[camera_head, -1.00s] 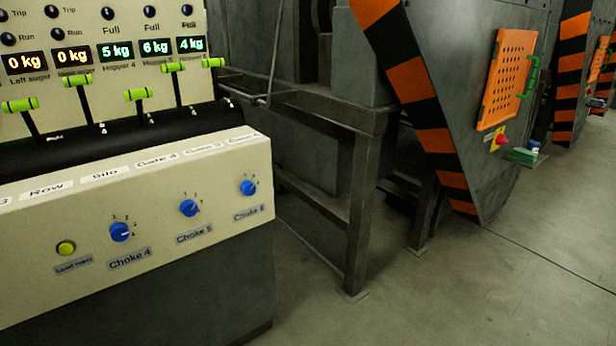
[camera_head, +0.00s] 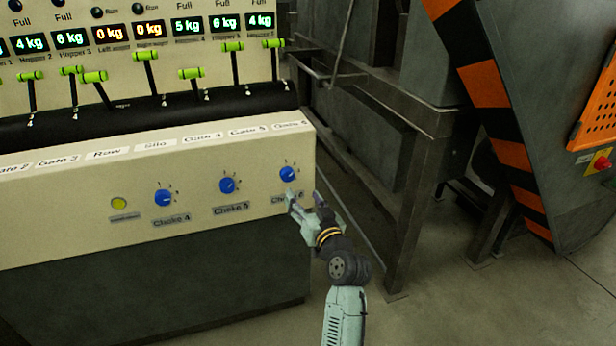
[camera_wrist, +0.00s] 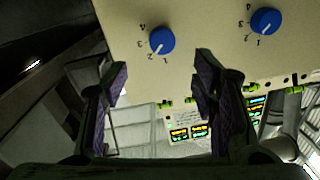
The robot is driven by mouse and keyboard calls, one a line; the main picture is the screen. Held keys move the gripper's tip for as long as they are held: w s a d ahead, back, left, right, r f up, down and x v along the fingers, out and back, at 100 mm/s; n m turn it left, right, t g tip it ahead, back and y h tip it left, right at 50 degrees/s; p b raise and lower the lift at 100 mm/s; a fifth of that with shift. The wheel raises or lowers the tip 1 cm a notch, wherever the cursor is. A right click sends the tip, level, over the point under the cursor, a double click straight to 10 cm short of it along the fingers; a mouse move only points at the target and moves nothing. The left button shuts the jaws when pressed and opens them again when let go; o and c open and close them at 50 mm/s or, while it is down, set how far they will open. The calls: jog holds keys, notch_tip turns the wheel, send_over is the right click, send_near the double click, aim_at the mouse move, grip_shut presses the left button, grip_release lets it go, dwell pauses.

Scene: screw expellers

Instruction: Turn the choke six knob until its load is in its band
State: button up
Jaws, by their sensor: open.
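The choke six knob (camera_head: 288,174) is a round blue knob with a pale pointer line, at the right end of the cream panel's front. Its label below is partly hidden by my gripper (camera_head: 305,197). My gripper is open and empty, just below and a little right of that knob, apart from it. In the wrist view a blue knob (camera_wrist: 162,40) with marks 1 to 4 lies ahead of the gap between my open fingers (camera_wrist: 160,82). A second blue knob (camera_wrist: 265,21) is to its right.
The choke 5 knob (camera_head: 228,185) and choke 4 knob (camera_head: 163,198) sit to the left, then a yellow button (camera_head: 118,203). Green-handled levers (camera_head: 190,73) and lit kg displays (camera_head: 187,26) stand above. A dark metal frame (camera_head: 410,190) stands right of the panel.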

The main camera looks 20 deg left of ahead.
aim_at(289, 177)
jog(key=p+x, duration=0.2)
jog(key=x, duration=0.8)
jog(key=shift+s+a+r, duration=0.1)
jog(key=shift+s+a, duration=0.05)
jog(key=shift+c, duration=0.5)
jog(key=c, duration=1.1)
